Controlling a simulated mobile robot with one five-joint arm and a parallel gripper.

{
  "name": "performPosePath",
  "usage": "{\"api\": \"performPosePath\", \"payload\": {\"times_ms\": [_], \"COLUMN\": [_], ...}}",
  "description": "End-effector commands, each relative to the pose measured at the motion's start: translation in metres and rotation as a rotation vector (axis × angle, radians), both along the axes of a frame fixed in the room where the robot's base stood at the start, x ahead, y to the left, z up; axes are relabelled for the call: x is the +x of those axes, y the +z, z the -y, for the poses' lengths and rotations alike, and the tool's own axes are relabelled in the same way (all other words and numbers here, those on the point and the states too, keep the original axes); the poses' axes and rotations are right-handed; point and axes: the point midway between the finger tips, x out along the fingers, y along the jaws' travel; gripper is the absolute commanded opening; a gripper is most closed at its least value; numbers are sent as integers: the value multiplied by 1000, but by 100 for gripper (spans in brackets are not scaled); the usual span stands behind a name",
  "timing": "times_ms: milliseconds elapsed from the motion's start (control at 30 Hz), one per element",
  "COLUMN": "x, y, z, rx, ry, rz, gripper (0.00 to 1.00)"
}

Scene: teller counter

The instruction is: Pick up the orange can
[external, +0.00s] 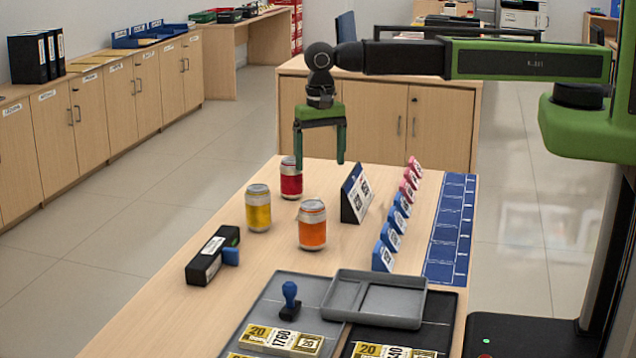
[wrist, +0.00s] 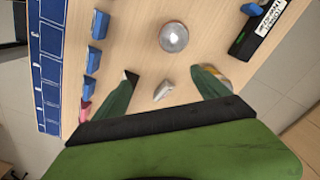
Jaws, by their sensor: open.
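The orange can (external: 312,229) stands upright on the counter with a silver top. In the wrist view a round silver can top (wrist: 174,37), which looks like the orange can's, lies beyond the fingertips, near the upper middle. My gripper (external: 320,163) is open and empty, with its fingers pointing down above the counter, higher than and behind the orange can in the external view. In the wrist view my gripper (wrist: 165,82) shows both fingers spread apart. The red can (external: 291,180) stands behind the orange can, and the yellow can (external: 258,210) stands left of it.
A black sign (external: 355,193) stands just right of the cans. A row of blue and pink markers (external: 390,237) runs along the right side, beside a blue strip (external: 448,235). A black stamp box (external: 212,256) lies front left. Grey trays (external: 375,297) fill the front.

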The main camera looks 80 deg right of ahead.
Motion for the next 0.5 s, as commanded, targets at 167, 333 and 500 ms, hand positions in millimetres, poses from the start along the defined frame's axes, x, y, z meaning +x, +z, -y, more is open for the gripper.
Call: {"api": "performPosePath", "payload": {"times_ms": [167, 333, 500], "x": [8, 7, 7], "y": [18, 12, -12], "z": [-50, -52, -51], "rx": [0, 0, 0], "ry": [-161, -177, -176], "rz": [0, 0, 0], "gripper": [85, 85, 85]}}
